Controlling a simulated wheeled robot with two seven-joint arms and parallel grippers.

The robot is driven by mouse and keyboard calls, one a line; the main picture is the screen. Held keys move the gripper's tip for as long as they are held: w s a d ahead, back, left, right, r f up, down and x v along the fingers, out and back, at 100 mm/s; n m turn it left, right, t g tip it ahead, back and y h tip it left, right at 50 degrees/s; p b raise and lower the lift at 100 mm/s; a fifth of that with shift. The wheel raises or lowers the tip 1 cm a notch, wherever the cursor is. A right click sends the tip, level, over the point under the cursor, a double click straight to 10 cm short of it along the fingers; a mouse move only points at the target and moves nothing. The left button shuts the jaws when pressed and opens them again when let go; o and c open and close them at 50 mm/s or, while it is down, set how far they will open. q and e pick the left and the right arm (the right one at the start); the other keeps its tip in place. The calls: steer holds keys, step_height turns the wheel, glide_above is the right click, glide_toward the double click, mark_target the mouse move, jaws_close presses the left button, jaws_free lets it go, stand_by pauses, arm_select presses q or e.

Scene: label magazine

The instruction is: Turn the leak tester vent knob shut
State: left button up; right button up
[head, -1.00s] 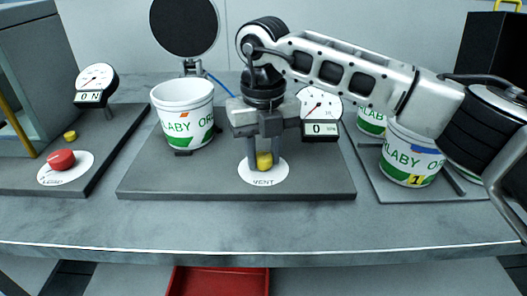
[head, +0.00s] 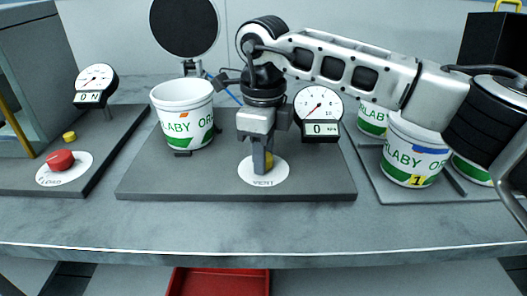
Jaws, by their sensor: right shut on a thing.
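The yellow vent knob (head: 269,160) stands on a white round plate marked VENT (head: 264,176), at the front of the leak tester's dark base (head: 215,189). My right gripper (head: 262,165) points down over the plate and is shut on the knob. Its fingers hide much of the knob, so I cannot tell which way the knob points. The tester's gauge (head: 318,104) reads 0 on its small display, just right of the gripper. My left gripper is not in view.
A white tub (head: 183,112) stands on the tester base, left of the gripper. More tubs (head: 413,150) stand on a grey tray at right. A red bin (head: 218,282) sits below the bench edge.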

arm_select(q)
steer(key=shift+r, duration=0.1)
arm_select(e)
steer(key=n, duration=0.4)
steer(key=shift+r+n, duration=0.1)
steer(key=shift+n, duration=0.3)
stand_by(0.4)
steer(key=o, duration=1)
steer(key=shift+c, duration=0.2)
arm_select(q)
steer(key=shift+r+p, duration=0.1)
steer(key=shift+p, duration=0.55)
arm_select(e)
step_height(320, 180, up, 16)
